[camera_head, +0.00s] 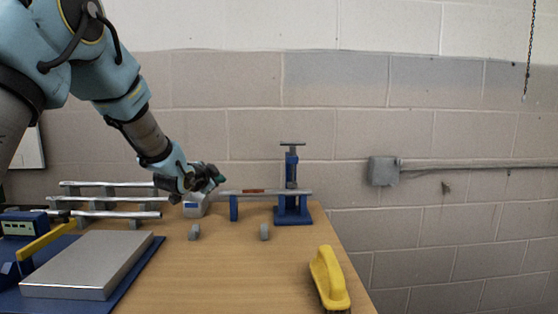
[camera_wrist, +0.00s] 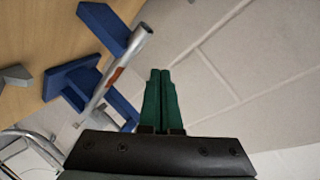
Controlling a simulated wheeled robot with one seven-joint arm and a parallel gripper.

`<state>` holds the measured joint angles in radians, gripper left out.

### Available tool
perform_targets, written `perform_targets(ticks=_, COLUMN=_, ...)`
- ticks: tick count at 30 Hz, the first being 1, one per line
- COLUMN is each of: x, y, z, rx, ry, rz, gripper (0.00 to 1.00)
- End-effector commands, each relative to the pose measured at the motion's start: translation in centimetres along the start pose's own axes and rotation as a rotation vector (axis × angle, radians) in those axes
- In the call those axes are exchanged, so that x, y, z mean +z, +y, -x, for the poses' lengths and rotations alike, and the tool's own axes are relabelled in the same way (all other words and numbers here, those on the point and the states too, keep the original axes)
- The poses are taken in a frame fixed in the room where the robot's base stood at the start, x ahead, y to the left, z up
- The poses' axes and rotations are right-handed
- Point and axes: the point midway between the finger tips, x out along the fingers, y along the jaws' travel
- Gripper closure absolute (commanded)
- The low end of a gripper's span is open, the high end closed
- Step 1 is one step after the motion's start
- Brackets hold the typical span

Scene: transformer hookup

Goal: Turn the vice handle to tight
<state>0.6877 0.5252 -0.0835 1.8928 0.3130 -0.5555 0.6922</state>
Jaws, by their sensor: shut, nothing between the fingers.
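The blue vice (camera_head: 292,200) stands on the far right part of the table, with a grey T-shaped handle (camera_head: 292,144) on top. A metal bar with a reddish band (camera_head: 253,191) lies level through the vice and over a blue support (camera_head: 234,208). My gripper (camera_head: 218,178) is to the left of the vice, near the bar's left end. In the wrist view its green fingers (camera_wrist: 160,72) are together and hold nothing. The bar (camera_wrist: 112,78) and blue vice parts (camera_wrist: 70,78) show to the left of the fingers there. The handle is not clear in the wrist view.
A yellow-handled brush (camera_head: 329,278) stands at the table's front right. Two small grey blocks (camera_head: 194,232) (camera_head: 264,232) sit mid-table. A metal plate on a blue base (camera_head: 88,265) and metal rails (camera_head: 110,198) fill the left side.

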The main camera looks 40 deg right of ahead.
Motion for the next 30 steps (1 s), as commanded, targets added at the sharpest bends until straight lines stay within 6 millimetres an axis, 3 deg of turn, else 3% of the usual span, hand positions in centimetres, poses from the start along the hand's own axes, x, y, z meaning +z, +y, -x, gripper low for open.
perform_targets(ticks=3, x=-5.2, y=2.1, z=2.0, rx=-0.082, ry=0.238, rz=-0.374, gripper=1.00)
perform_targets(ticks=7, x=-9.8, y=4.0, z=5.1, rx=-0.183, ry=0.447, rz=-0.660, gripper=1.00)
perform_targets(ticks=10, x=-11.9, y=5.0, z=7.0, rx=-0.242, ry=0.549, rz=-0.784, gripper=1.00)
perform_targets(ticks=14, x=-13.2, y=5.5, z=8.2, rx=-0.282, ry=0.608, rz=-0.851, gripper=1.00)
perform_targets(ticks=20, x=-14.7, y=5.4, z=6.7, rx=-0.286, ry=0.615, rz=-0.858, gripper=1.00)
perform_targets(ticks=30, x=-18.9, y=5.3, z=1.2, rx=-0.286, ry=0.613, rz=-0.856, gripper=1.00)
